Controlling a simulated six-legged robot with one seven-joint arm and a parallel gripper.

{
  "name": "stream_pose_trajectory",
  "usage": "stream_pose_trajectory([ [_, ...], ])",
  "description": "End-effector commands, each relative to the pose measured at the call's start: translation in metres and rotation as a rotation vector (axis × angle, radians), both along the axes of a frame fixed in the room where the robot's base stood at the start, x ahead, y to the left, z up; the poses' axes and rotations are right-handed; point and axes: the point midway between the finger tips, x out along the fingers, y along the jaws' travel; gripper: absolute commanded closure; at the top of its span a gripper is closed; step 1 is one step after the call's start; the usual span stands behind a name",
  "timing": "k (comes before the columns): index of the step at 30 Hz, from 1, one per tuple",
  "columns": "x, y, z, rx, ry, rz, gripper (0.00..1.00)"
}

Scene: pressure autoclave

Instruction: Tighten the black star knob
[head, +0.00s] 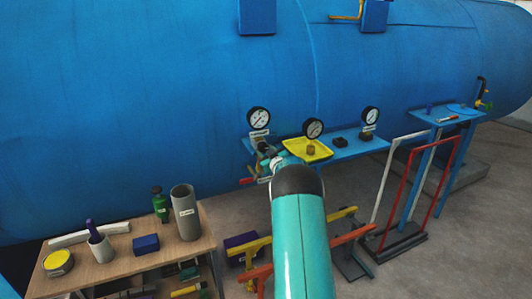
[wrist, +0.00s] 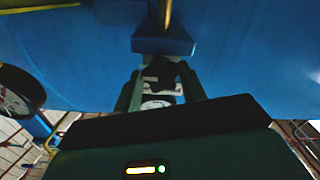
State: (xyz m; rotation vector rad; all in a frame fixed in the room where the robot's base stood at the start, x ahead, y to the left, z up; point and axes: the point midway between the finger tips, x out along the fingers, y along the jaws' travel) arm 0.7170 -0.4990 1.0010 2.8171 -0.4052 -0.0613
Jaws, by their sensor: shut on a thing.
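The black star knob (wrist: 160,70) shows in the wrist view as a dark lobed shape below a blue block, between my fingers. My gripper (wrist: 162,88) is shut on it, one finger at each side. Its lower part and its stem are hidden. In the head view my teal arm reaches to the blue shelf beside the left gauge, and my gripper (head: 268,160) is small there. I cannot make out the knob in that view.
The blue shelf (head: 362,150) carries gauges (head: 259,118), a yellow tray (head: 308,151) and a small black block (head: 340,142). The big blue vessel (head: 150,100) stands behind. A wooden table (head: 120,262) with containers is at left; red and white frames (head: 437,180) stand at right.

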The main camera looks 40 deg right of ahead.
Motion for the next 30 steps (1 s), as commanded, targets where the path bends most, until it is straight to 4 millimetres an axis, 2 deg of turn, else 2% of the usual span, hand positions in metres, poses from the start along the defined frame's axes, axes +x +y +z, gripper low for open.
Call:
stream_pose_trajectory([
  [8, 0.001, 0.001, 0.001, -0.001, -0.002, 0.002, 0.82],
  [9, 0.001, 0.001, 0.001, -0.001, -0.002, 0.002, 0.52],
  [11, 0.001, 0.001, 0.001, -0.001, -0.002, 0.002, 0.40],
  [12, 0.001, 0.001, 0.001, 0.000, -0.002, 0.002, 0.38],
  [23, -0.004, 0.001, 0.001, -0.001, 0.000, 0.000, 0.38],
  [26, -0.014, 0.003, 0.001, -0.002, -0.001, -0.001, 0.38],
  [30, -0.036, 0.010, 0.001, 0.000, 0.000, -0.002, 0.38],
])
